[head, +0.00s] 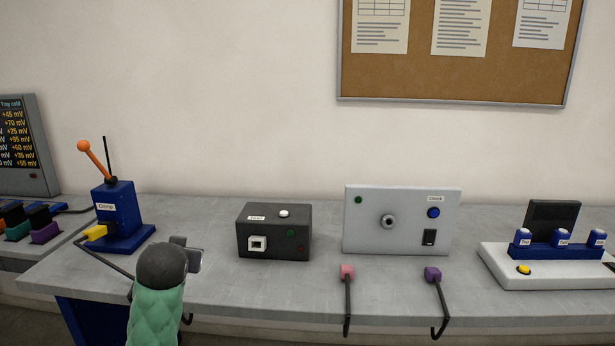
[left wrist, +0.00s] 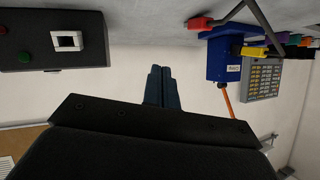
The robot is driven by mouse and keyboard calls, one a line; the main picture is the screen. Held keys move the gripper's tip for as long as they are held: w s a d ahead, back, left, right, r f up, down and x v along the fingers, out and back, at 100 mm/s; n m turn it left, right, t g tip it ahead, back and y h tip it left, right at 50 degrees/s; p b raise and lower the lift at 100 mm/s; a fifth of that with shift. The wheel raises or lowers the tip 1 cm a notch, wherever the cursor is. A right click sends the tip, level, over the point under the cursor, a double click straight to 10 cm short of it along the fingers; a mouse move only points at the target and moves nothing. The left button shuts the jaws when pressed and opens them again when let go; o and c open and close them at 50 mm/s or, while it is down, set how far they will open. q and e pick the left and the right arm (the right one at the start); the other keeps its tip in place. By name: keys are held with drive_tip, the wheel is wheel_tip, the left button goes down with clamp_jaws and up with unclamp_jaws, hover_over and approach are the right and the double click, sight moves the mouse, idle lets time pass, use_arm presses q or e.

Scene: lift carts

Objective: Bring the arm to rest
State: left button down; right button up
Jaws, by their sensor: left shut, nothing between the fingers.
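My left arm (head: 156,310), in a green sleeve with a dark wrist, comes up from the bottom left of the head view. Its gripper (head: 194,259) is over the bench's front part, between the blue crimp press and the dark test box. In the left wrist view the two dark fingers (left wrist: 157,88) are together with nothing between them. The arm hides part of the bench's front edge. My right gripper is not in view.
On the grey bench (head: 330,282) stand the blue crimp press (head: 118,208) with a yellow connector (head: 95,232), the dark box (head: 272,232), a grey check box (head: 401,220) and a white base (head: 515,278). Pink (head: 347,271) and purple (head: 433,273) connectors hang cables over the front edge.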

use_arm(q)
drive_tip(key=s+d+f+m+g+h, duration=0.1)
drive_tip(key=s+d+f+g, duration=0.1)
drive_tip(key=s+d+f, duration=0.35)
drive_tip(key=s+d+f+m+g+h, duration=0.1)
drive_tip(key=s+d+f+h, duration=0.15)
drive_tip(key=s+f, duration=0.55)
drive_tip(key=s+d+f+g+h, duration=0.1)
drive_tip(key=s+d+f+g, duration=0.1)
drive_tip(key=s+d+f, duration=0.45)
drive_tip(key=s+f+g+p, duration=0.1)
drive_tip(key=s+f+g, duration=0.1)
drive_tip(key=s+f, duration=0.6)
drive_tip(key=s+d+f+g, duration=0.1)
drive_tip(key=s+f+g, duration=0.2)
drive_tip(key=s+f, duration=0.6)
drive_tip(key=s, duration=0.5)
drive_tip(key=shift+d+f+p, duration=0.2)
drive_tip(key=shift+f+p, duration=0.05)
drive_tip(key=shift+p, duration=0.1)
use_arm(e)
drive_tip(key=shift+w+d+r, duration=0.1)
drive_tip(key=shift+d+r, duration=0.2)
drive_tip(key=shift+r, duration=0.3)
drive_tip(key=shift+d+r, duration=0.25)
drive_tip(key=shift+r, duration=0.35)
use_arm(q)
drive_tip(key=shift+h, duration=0.25)
